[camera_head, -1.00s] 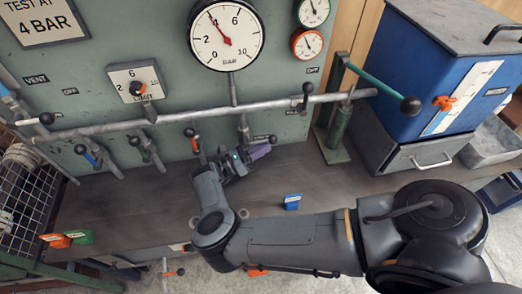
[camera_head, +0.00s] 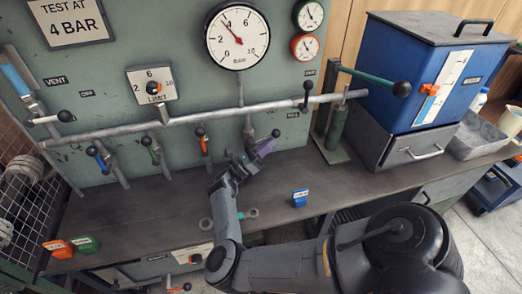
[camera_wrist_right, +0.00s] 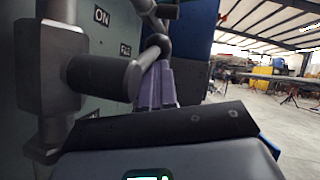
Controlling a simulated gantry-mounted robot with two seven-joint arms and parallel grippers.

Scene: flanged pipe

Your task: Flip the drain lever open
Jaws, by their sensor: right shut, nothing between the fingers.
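Several small levers hang from the long grey pipe (camera_head: 185,118) on the green panel. I cannot read which one is the drain lever. A lever with a black knob (camera_head: 275,133) sits on the valve below the big gauge, just above my right gripper (camera_head: 264,147). That gripper's purple fingers are shut and empty. In the right wrist view the purple fingers (camera_wrist_right: 157,88) are close to a dark round stub (camera_wrist_right: 100,76) of the valve. Contact cannot be told. An ON label (camera_wrist_right: 102,16) is on the panel behind. My left gripper is not in view.
Blue-handled (camera_head: 97,156), green-handled (camera_head: 150,147) and orange-handled (camera_head: 202,140) levers hang to the left. A blue tank (camera_head: 390,70) stands at the right. A small blue block (camera_head: 300,198) lies on the dark bench (camera_head: 130,205), which has free room at left.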

